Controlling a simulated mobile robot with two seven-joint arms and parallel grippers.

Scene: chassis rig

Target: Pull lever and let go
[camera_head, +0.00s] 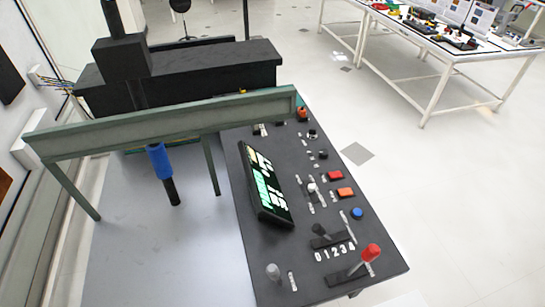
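The black control panel (225,187) slopes across the middle of the camera_head view and carries several levers. A lever with a red knob (371,252) stands up at the near right corner, in a slot plate. A black-knobbed lever (318,229) stands beside the printed digits 0 1 2 3 4. A grey-knobbed lever (273,271) is at the near left, and a small white-knobbed lever (312,187) stands mid-panel. The picture does not show which lever is meant. Neither of my grippers is in view, and nothing touches the levers.
A lit tilted display (266,187), red (336,175), orange (346,192) and blue (357,213) buttons sit on the panel. A green-grey frame (160,121) with a blue cylinder (159,160) stands to the left. Open floor lies right; a cluttered white table (440,46) stands at the back right.

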